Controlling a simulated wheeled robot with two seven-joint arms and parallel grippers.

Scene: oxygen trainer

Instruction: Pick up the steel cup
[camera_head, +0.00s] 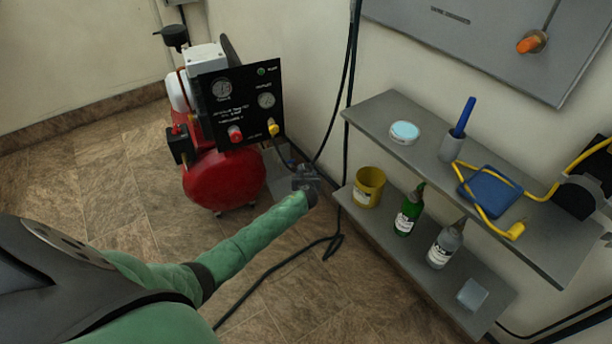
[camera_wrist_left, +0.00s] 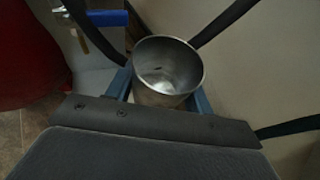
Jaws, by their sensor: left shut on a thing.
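The steel cup (camera_wrist_left: 168,65) is in the left wrist view, open end facing the camera, empty inside as far as shows. My left gripper (camera_wrist_left: 162,92) has one blue-grey finger on each side of the cup and is shut on it. In the head view my left gripper (camera_head: 306,182) is at the end of the green-sleeved arm, between the red compressor and the shelves. There the cup is too small and covered to make out clearly. My right gripper is in neither view.
A red compressor (camera_head: 222,182) with a black gauge panel (camera_head: 243,104) stands behind my left gripper. To the right, the upper shelf (camera_head: 395,107) bears a tin, a grey holder and a blue item; the lower shelf (camera_head: 398,245) bears a yellow cup (camera_head: 368,188) and bottles. A black cable (camera_head: 290,262) crosses the floor.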

